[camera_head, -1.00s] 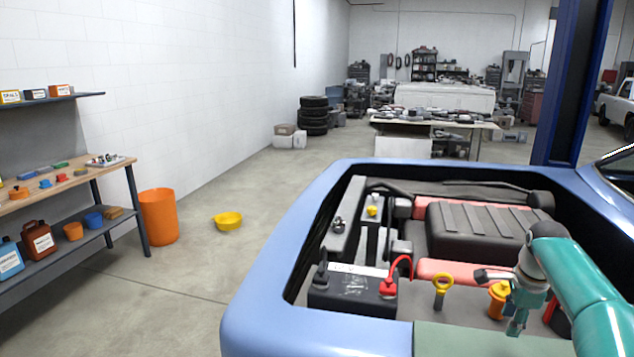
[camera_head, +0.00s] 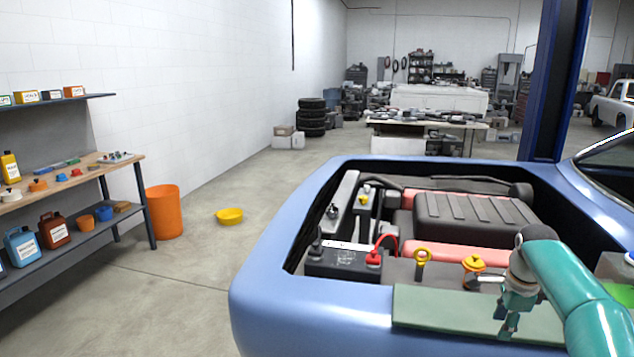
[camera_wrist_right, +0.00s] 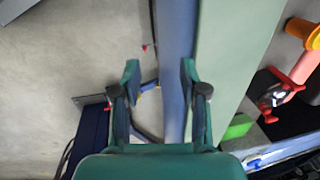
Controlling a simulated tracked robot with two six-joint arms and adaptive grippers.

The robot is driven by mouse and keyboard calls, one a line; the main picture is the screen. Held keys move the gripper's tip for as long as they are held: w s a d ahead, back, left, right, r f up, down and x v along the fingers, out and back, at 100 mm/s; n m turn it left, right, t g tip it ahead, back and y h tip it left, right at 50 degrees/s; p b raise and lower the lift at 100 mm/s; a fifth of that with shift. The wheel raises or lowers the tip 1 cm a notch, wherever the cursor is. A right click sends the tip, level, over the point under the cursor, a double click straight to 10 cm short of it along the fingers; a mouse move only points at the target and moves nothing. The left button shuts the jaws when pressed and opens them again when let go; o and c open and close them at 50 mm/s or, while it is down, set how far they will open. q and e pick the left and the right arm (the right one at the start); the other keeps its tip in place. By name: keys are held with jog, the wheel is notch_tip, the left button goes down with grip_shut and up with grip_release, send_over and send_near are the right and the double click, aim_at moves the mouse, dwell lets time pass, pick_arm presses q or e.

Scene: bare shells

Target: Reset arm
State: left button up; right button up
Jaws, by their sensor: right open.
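My right gripper (camera_head: 508,312) is at the lower right of the head view, above the green mat (camera_head: 430,310) on the front edge of the blue car (camera_head: 285,240). Its jaws are open and empty in the right wrist view, where the gripper (camera_wrist_right: 158,78) points down with a gap between its fingers. Below it there, the green mat (camera_wrist_right: 222,60) runs beside the blue body edge and the grey floor. My left gripper does not show.
A workbench (camera_head: 95,172) is at left.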

jog(key=s+a+f+n+g+y, duration=0.1)
jog(key=s+a+f+n+g, duration=0.3)
jog(key=a+f, duration=0.65)
jog(key=s+a+f+n+g+y, duration=0.1)
jog(key=s+a+f+n+y, duration=0.1)
jog(key=s+a+f, duration=0.8)
jog(key=s+a+f+n+t, duration=0.1)
jog(key=s+a+f+n, duration=0.4)
jog(key=s+f+n, duration=0.1)
jog(key=s+a+f+n+t+y, duration=0.1)
jog(key=s+a+f+n+t, duration=0.1)
jog(key=s+a+f+n, duration=0.4)
jog(key=s+n, duration=0.1)
jog(key=s, duration=0.2)
jog(key=shift+s+a+f+n+t+y, duration=0.15)
jog(key=shift+s+a+n+t+y, duration=0.15)
jog(key=shift+s+n, duration=0.1)
